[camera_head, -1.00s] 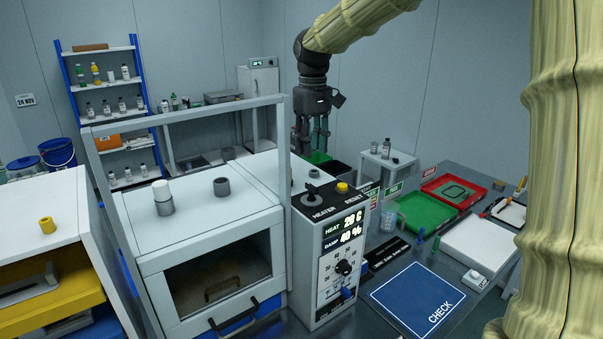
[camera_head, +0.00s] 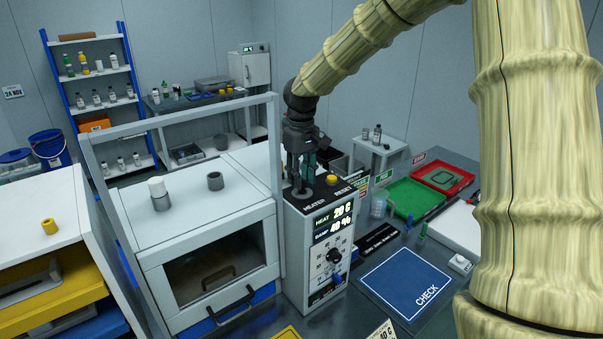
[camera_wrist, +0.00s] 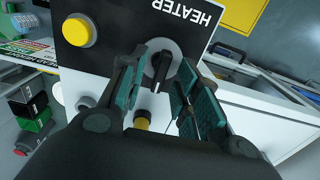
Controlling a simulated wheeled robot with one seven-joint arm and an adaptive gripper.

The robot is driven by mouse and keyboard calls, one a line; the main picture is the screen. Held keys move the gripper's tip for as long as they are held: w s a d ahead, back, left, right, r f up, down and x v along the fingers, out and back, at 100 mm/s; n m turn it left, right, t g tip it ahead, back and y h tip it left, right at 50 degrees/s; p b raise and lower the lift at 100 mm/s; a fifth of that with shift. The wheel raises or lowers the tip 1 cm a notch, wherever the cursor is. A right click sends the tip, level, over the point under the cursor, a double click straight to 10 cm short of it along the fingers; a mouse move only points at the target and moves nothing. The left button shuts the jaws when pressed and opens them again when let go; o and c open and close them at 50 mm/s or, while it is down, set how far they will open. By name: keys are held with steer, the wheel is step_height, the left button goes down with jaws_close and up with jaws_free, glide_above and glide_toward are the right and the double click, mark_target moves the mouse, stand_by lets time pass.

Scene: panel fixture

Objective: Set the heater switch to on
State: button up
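The heater switch (camera_wrist: 161,70) is a dark rotary knob with a bar handle on a grey round base. It sits on the black top plate of the control box (camera_head: 316,240), beside the printed word HEATER. My gripper (camera_wrist: 164,85) is open, with its teal-padded fingers on either side of the knob in the wrist view. I cannot tell whether a finger touches it. In the head view my gripper (camera_head: 302,188) points down at the box top and mostly hides the switch. The box display (camera_head: 335,218) reads HEAT 20 C and DAMP 40 %.
A yellow reset button (camera_wrist: 78,31) stands beside the switch. A white cabinet (camera_head: 190,225) with a raised frame stands left of the box. A blue CHECK mat (camera_head: 405,283), a green tray (camera_head: 415,198) and a red tray (camera_head: 445,178) lie to the right.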

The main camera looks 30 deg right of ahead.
steer(key=shift+s+d, duration=0.1)
steer(key=shift+s+r, duration=0.1)
steer(key=shift+c, duration=1.2)
jaws_close()
